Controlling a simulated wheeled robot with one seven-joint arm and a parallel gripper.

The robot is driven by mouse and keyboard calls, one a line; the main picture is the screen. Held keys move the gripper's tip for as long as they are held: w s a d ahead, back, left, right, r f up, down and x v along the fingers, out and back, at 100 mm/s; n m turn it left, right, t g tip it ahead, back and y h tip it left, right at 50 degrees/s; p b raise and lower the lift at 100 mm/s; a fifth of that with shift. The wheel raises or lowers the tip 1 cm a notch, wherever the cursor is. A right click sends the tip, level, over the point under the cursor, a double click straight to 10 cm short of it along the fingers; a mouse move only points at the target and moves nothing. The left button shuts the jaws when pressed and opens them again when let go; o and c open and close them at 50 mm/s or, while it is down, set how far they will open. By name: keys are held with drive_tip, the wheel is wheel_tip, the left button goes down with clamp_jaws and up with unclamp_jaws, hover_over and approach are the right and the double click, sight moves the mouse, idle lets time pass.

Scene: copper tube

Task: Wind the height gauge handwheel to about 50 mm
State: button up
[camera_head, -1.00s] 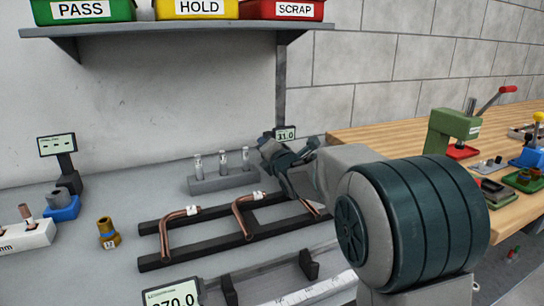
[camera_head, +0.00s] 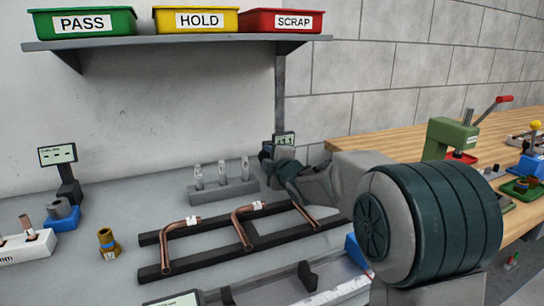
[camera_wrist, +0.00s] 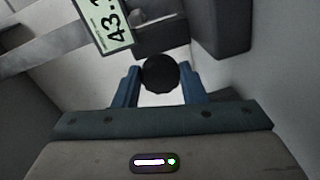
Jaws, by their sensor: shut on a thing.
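The height gauge display (camera_head: 284,140) shows behind my arm in the head view, with its lower body hidden. In the wrist view the display (camera_wrist: 105,22) stands tilted at the top and reads about 43, the last digit cut off. The black round handwheel (camera_wrist: 160,73) sits between the two blue fingertips of my gripper (camera_wrist: 161,88), which is shut on it. In the head view my gripper (camera_head: 268,160) is at the gauge, and the handwheel is hidden there.
A rack with bent copper tubes (camera_head: 242,230) lies in front and left of my arm. A grey block with several pins (camera_head: 222,188) stands close left of my gripper. PASS, HOLD and SCRAP bins (camera_head: 200,20) sit on the shelf above. A green press (camera_head: 450,138) stands on the wooden bench.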

drive_tip(key=shift+w+d+r+m, duration=0.1)
drive_tip(key=shift+r+m, duration=0.1)
drive_tip(key=shift+m, duration=0.3)
drive_tip(key=o, duration=1)
drive_tip(key=shift+d, duration=0.1)
drive_tip(key=shift+f, duration=0.1)
